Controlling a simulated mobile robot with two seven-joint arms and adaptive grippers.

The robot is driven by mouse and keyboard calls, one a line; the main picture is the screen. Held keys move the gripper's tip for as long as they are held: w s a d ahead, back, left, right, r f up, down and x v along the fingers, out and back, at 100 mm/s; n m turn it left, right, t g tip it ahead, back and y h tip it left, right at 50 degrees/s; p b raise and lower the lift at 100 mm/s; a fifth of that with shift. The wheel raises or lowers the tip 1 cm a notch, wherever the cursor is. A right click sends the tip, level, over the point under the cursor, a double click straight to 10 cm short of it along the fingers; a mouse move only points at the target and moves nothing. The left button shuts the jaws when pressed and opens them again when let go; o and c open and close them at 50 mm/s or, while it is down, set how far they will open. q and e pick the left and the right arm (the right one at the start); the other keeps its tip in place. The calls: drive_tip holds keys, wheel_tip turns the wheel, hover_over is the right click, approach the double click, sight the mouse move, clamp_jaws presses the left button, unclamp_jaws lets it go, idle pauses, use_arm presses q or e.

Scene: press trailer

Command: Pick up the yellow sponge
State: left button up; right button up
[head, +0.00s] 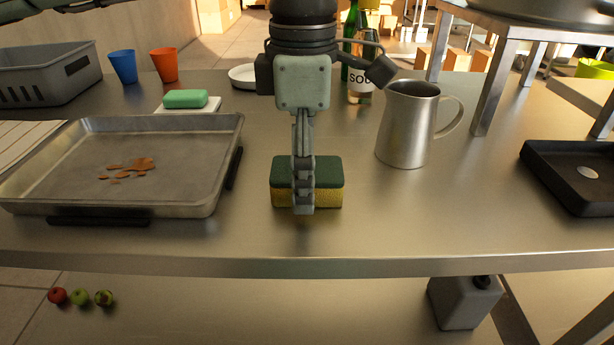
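The yellow sponge (332,198) has a dark green top layer and lies flat on the metal table near its front edge, in the middle of the head view. My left gripper (303,195) comes down from above and points straight down at the sponge. One finger shows in front of the sponge's front face, near its middle, and covers part of it. The other finger is hidden, so I cannot tell whether the fingers are open or touch the sponge. My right gripper is not in view.
A metal tray (225,135) with brown scraps is left of the sponge. A metal pitcher (402,130) stands to the right, a black tray (545,165) farther right. Behind are a green soap bar (185,98), blue (123,66) and orange (164,64) cups, and bottles (361,85).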

use_arm(q)
drive_tip(key=c, duration=0.8)
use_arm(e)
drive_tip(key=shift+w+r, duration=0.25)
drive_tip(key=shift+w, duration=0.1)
use_arm(q)
drive_tip(key=shift+r, duration=0.1)
drive_tip(key=shift+c, duration=0.2)
drive_tip(key=shift+r, duration=0.5)
wheel_tip(320, 180, up, 3)
drive_tip(key=shift+f, duration=0.1)
drive_tip(key=s+a+r+b, duration=0.2)
drive_tip(key=s+a+r, duration=0.5)
drive_tip(key=s, duration=0.2)
drive_tip(key=shift+s, duration=0.15)
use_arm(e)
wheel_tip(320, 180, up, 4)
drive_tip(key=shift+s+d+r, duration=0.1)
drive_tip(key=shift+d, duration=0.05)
